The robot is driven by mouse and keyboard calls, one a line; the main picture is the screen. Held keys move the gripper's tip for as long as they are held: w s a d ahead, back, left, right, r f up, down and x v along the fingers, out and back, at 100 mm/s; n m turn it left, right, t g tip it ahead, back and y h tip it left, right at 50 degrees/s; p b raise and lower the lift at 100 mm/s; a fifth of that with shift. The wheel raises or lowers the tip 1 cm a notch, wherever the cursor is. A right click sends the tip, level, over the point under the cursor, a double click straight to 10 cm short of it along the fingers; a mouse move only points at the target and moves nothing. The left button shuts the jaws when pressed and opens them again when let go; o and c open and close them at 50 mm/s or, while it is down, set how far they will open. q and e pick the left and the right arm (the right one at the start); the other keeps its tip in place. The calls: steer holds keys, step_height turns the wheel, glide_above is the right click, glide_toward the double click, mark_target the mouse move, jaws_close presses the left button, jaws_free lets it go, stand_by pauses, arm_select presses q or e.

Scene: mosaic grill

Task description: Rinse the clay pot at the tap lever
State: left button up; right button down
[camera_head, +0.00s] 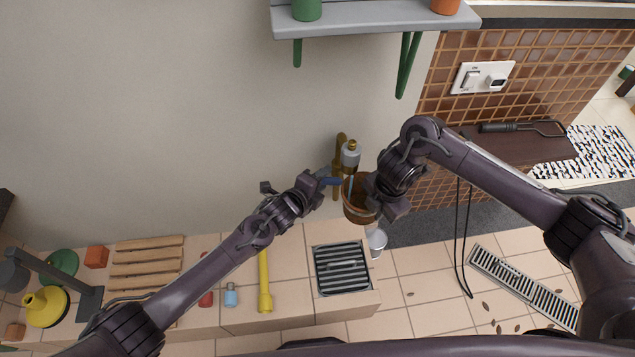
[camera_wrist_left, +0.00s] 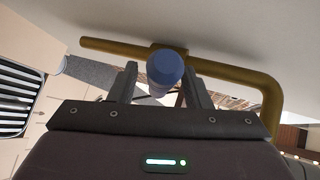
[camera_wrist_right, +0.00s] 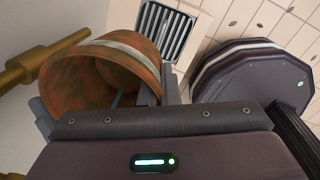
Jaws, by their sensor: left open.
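The clay pot (camera_head: 356,207) is brown-orange with a pale band. It is off the surface below the brass tap (camera_head: 341,141), and its open mouth shows in the right wrist view (camera_wrist_right: 92,78). My right gripper (camera_head: 374,193) is shut on the pot's side; its fingers are partly hidden. A thin bluish streak shows inside the pot. The tap lever has a blue round end (camera_wrist_left: 165,68), which also shows in the head view (camera_head: 331,181). My left gripper (camera_wrist_left: 160,85) is open, with a finger on each side of the lever end. I cannot tell whether they touch it.
A grey drain grate (camera_head: 342,268) is set in the tiled counter below. A metal cup (camera_head: 376,241) stands beside it. A yellow tool (camera_head: 264,283), a blue bottle (camera_head: 230,295) and a wooden rack (camera_head: 147,262) lie to the left. A grey shelf (camera_head: 370,19) is above.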

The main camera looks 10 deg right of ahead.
arm_select(q)
steer(key=v, duration=1.2)
stand_by(0.6)
